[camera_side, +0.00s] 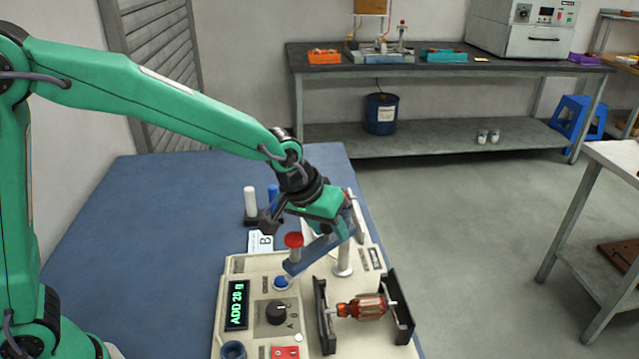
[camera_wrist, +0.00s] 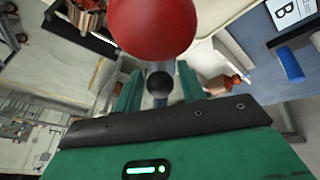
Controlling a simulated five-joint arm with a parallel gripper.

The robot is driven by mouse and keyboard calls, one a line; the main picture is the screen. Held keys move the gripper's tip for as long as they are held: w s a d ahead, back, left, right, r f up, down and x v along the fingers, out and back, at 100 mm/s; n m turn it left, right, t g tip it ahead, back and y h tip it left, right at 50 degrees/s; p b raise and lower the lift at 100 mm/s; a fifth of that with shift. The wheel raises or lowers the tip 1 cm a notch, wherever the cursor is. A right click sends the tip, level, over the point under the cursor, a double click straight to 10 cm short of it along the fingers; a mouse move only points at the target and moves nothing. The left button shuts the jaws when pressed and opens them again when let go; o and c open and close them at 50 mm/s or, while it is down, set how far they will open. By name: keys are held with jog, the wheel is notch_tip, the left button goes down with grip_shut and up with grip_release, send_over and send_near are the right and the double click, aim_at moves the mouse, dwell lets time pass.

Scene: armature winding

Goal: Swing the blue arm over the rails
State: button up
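The blue arm (camera_side: 320,251) reaches from a pale post (camera_side: 343,262) toward the lower left, over the beige machine and left of the rails. A red knob (camera_side: 293,240) stands near its free end; a large red ball shape (camera_wrist: 152,22) fills the top of the wrist view. The black rails (camera_side: 322,318) carry a copper-coloured armature (camera_side: 362,307) on its shaft. My gripper (camera_wrist: 160,80) has its green fingers apart, with a small black ball (camera_wrist: 160,84) between them in the picture and gaps either side. I cannot tell whether they touch the arm.
The beige machine has a display (camera_side: 236,305) reading "ADD 20 g", a dark dial (camera_side: 277,312) and a blue button (camera_side: 282,282). A white cylinder (camera_side: 250,202), blue cylinder (camera_side: 273,193) and card B (camera_side: 262,242) are behind. The blue table (camera_side: 150,230) is bare at left.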

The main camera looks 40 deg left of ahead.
aim_at(315, 247)
grip_shut()
jog(key=shift+d, duration=0.1)
jog(key=shift+d+n, duration=0.3)
jog(key=shift+n, duration=0.4)
jog(key=shift+o, duration=1.4)
grip_release()
jog(key=shift+r, duration=0.1)
jog(key=v, duration=0.7)
jog(key=shift+r, duration=0.25)
